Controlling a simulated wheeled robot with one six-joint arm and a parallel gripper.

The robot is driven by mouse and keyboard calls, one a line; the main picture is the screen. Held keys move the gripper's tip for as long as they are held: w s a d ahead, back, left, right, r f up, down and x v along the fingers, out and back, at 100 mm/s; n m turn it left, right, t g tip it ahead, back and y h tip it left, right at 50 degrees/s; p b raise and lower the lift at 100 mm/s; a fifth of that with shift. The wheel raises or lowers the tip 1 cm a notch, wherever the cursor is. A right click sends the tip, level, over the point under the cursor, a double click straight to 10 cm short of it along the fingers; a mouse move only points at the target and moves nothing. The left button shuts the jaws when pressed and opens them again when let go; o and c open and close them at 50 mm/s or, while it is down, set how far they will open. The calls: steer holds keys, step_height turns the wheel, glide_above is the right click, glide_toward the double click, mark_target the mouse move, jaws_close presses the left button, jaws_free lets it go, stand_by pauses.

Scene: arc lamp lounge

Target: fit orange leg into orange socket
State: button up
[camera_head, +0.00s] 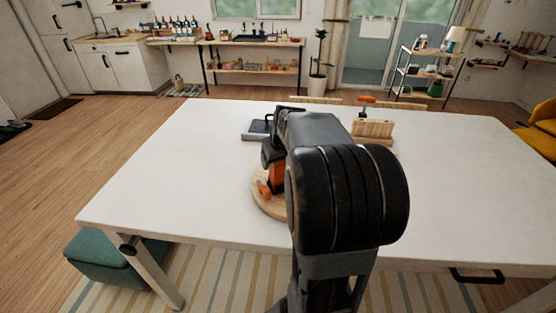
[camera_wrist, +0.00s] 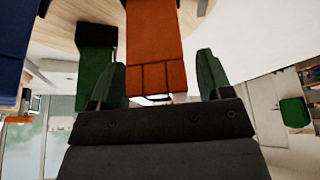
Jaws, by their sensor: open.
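In the wrist view, the orange leg (camera_wrist: 155,35) extends from the round wooden disc (camera_wrist: 225,18) down to the space between my fingers. My gripper (camera_wrist: 162,78) is open, with one finger on each side of the leg's near end and visible gaps beside it. In the head view, an orange part (camera_head: 277,175) shows over the wooden disc (camera_head: 262,207), beside my arm. A smaller orange piece (camera_head: 264,188) sits low at the disc. My arm hides much of the disc. I cannot make out the orange socket or how the leg sits in it.
A green leg (camera_wrist: 94,65) with a black end and a blue part (camera_wrist: 12,45) are close beside the orange leg. The table's left and right sides are clear.

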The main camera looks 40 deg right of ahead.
steer(key=d+v, duration=0.1)
steer(key=v, duration=1)
steer(key=s+a+f+n, duration=0.1)
steer(key=s+a+f, duration=0.2)
steer(key=a, duration=0.4)
steer(key=s+a+f+n, duration=0.1)
steer(key=s+a+f, duration=0.2)
steer(key=a+f, duration=0.2)
steer(key=s+a+f+y, duration=0.1)
steer(key=s+a+f, duration=0.2)
steer(key=a, duration=0.5)
steer(key=shift+a+f+n+g, duration=0.3)
steer(key=shift+a+f+n, duration=0.1)
steer(key=shift+c, duration=0.2)
